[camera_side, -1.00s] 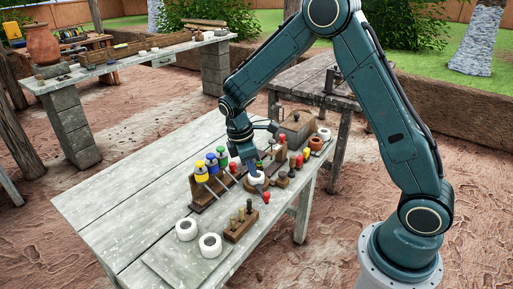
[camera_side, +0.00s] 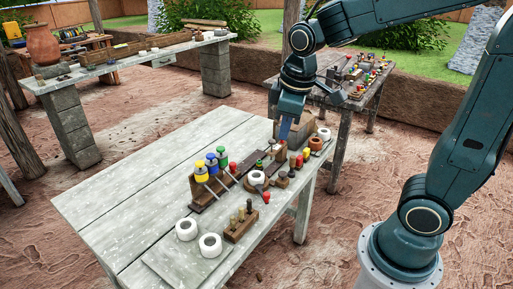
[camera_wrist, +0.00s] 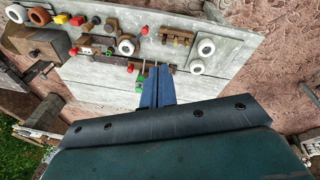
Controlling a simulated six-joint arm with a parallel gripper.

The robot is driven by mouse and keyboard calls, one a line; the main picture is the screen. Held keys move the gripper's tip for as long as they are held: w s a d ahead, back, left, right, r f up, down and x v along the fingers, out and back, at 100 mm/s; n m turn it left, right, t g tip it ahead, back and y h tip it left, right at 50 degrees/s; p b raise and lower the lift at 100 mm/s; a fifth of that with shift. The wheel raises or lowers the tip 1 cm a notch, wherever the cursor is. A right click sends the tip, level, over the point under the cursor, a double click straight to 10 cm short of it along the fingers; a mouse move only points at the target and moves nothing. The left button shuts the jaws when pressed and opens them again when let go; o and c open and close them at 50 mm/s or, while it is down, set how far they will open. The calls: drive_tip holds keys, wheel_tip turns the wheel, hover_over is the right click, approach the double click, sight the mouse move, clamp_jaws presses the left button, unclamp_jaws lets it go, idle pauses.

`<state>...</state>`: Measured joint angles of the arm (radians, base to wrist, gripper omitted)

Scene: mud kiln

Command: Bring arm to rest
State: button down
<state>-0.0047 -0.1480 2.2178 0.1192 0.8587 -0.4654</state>
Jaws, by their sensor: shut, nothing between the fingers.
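My gripper (camera_side: 284,133) is above the far right end of the grey plank table (camera_side: 120,190) in the side view, fingers pointing down. In the wrist view its two blue fingers (camera_wrist: 157,90) lie together, with nothing between them. It appears apart from the tools below it, though the exact gap cannot be told. My arm is folded up and back toward its base at the right.
On the table stand a rack of coloured-handled screwdrivers (camera_side: 211,170), white rolls (camera_side: 209,245), a small peg block (camera_side: 240,222) and a brown box (camera_side: 300,128). A second table (camera_side: 362,95) with small items stands behind. The table's left half is clear.

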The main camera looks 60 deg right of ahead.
drive_tip(key=s+a+r+m+t, duration=0.2)
drive_tip(key=s+r+m+t, duration=0.1)
drive_tip(key=s, duration=0.9)
drive_tip(key=shift+s+r+m+y, duration=0.3)
drive_tip(key=shift+s+m+y, duration=0.1)
drive_tip(key=shift+m, duration=0.2)
